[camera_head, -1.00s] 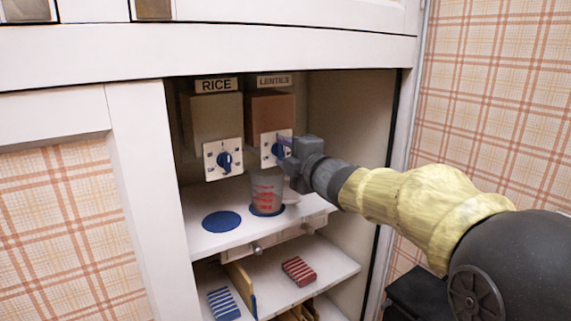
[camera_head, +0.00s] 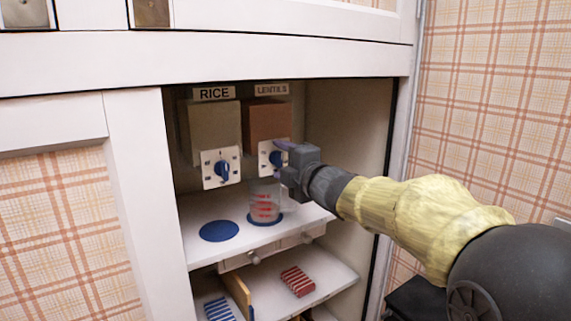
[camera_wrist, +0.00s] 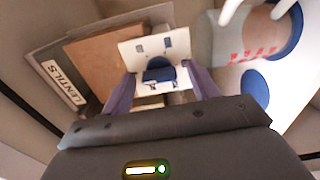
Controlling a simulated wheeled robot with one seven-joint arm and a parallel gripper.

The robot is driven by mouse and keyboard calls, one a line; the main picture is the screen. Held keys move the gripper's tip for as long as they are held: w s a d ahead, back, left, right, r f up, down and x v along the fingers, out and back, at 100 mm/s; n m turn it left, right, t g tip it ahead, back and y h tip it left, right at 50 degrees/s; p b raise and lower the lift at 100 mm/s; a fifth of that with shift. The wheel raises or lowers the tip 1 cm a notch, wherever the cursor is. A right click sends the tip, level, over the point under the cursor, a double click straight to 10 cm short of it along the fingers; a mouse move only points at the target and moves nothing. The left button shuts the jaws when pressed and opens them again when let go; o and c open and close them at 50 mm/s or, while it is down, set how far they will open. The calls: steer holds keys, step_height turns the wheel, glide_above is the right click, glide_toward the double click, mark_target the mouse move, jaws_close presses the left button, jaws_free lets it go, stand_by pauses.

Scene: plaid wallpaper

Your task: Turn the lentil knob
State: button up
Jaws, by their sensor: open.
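The lentil knob is a blue knob on a white dial plate (camera_head: 264,158) below the brown box labelled LENTILS (camera_head: 266,119). In the wrist view, the lentil knob (camera_wrist: 158,72) lies ahead, between the purple fingers of my gripper (camera_wrist: 160,86). The fingers are apart, one on each side of the knob. In the head view, my gripper (camera_head: 279,160) is at the front right of the dial and partly hides it. I cannot tell whether the fingers touch the knob.
A clear measuring cup with red marks (camera_head: 264,204) stands on a blue disc below the lentil dial. The rice knob (camera_head: 222,169) is to the left, above an empty blue disc (camera_head: 219,232). The cabinet's right wall (camera_head: 345,130) is close to my arm.

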steer(key=shift+s+d, duration=0.1)
steer(key=v, duration=1.7)
steer(key=shift+d, duration=0.1)
